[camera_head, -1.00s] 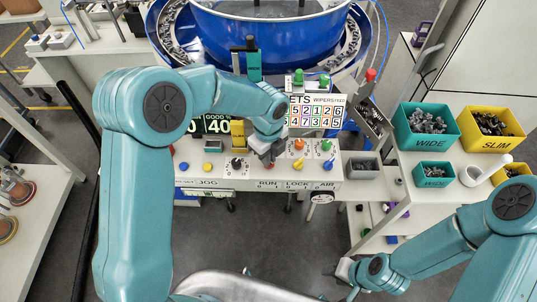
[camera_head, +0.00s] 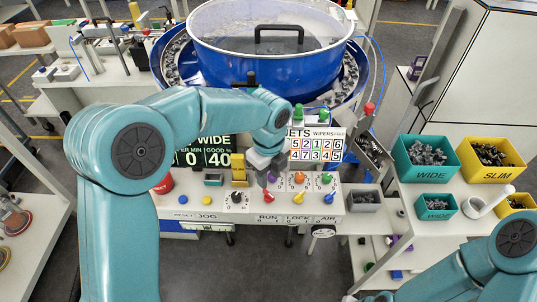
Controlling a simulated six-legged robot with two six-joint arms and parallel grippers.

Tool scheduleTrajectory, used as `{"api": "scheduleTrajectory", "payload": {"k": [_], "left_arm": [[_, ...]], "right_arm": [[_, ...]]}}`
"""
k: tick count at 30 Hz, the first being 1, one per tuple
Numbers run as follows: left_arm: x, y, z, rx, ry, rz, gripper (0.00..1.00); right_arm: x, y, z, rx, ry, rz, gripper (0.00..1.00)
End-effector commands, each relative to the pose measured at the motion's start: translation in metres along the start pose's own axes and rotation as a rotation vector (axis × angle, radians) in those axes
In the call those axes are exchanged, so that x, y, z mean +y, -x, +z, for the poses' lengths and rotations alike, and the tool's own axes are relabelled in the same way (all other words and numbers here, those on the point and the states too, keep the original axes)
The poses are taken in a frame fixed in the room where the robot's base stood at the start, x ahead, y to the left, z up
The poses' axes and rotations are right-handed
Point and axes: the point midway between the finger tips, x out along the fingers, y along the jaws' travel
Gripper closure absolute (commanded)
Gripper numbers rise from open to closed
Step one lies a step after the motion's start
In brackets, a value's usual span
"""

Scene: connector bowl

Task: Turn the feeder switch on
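The control panel (camera_head: 215,208) stands in front of the blue bowl feeder (camera_head: 268,70). On its front row are a red switch knob (camera_head: 268,198) above the RUN label, a yellow knob (camera_head: 298,197) above LOCK and a blue knob (camera_head: 329,197) above AIR. No label reading "feeder" is legible. My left gripper (camera_head: 267,174) points down just behind the red knob, in front of the display boards, and appears apart from the knob. Its finger gap is too small to tell. My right gripper (camera_head: 365,297) is mostly cut off at the bottom edge.
Orange (camera_head: 299,178) and green (camera_head: 326,179) controls sit behind the knobs, with a black dial (camera_head: 236,197) to the left. A red stop button (camera_head: 163,184) is at the panel's left end. Teal and yellow (camera_head: 488,160) part bins stand on the right table.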

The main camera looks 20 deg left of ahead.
Motion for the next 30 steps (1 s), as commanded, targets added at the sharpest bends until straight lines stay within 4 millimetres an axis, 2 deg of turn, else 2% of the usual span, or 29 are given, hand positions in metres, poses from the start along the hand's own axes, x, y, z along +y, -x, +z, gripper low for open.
{"api": "scheduleTrajectory", "payload": {"k": [1,6,12,17,30], "left_arm": [[-0.001,0.015,0.0,-0.001,0.001,-0.006,0.64],[-0.001,0.056,0.0,-0.001,0.0,-0.004,0.64],[0.0,0.085,0.0,0.001,-0.001,-0.001,0.64],[0.0,0.092,0.0,0.001,-0.001,0.0,0.64],[0.0,0.091,0.0,0.001,0.0,0.001,0.64]], "right_arm": [[0.001,-0.002,0.0,0.0,0.0,0.0,0.57],[0.001,-0.002,0.0,0.0,0.0,0.0,0.57],[0.001,-0.002,0.0,0.0,0.0,0.0,0.57],[0.001,-0.002,0.0,0.0,0.0,0.0,0.57],[0.001,-0.002,0.0,0.0,0.0,0.0,0.57]]}}
